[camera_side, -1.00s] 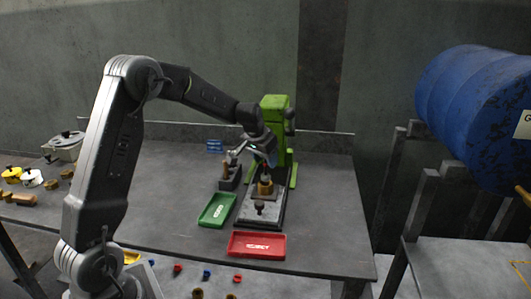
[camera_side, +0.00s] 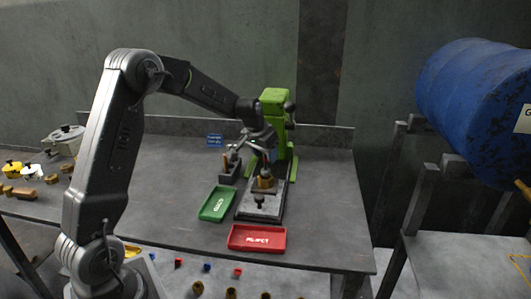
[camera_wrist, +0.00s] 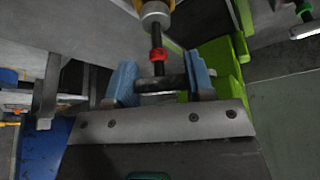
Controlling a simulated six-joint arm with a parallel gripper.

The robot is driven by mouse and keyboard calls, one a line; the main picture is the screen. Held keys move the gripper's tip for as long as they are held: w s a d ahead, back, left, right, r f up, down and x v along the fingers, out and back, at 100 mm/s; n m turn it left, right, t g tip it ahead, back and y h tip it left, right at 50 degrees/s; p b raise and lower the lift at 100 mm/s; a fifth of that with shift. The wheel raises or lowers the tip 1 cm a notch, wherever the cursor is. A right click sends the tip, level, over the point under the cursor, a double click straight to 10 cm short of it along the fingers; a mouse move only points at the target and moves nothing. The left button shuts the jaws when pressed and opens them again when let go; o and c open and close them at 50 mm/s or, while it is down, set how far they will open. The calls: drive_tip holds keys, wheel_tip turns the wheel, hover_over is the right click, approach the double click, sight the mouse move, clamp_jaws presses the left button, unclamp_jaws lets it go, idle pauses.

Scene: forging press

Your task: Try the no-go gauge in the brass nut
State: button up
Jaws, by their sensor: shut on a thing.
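The brass nut (camera_side: 265,183) sits on the fixture in front of the green press in the side view. It shows in part at the top edge of the wrist view (camera_wrist: 155,10). My gripper (camera_wrist: 160,82), with blue finger pads, is shut on the dark crossways handle of the no-go gauge (camera_wrist: 158,58). The gauge has a red band, and its dark shaft points at the nut. In the side view my gripper (camera_side: 263,150) is right above the nut.
A green tray (camera_side: 217,204) and a red reject tray (camera_side: 257,238) lie in front. A gauge rack (camera_side: 230,170) stands left of the nut. The green press (camera_side: 277,115) rises close behind.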

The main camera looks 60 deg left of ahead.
drive_tip(key=shift+f, duration=0.7)
idle(0.6)
drive_tip(key=shift+r, duration=0.2)
drive_tip(key=shift+r, duration=2.75)
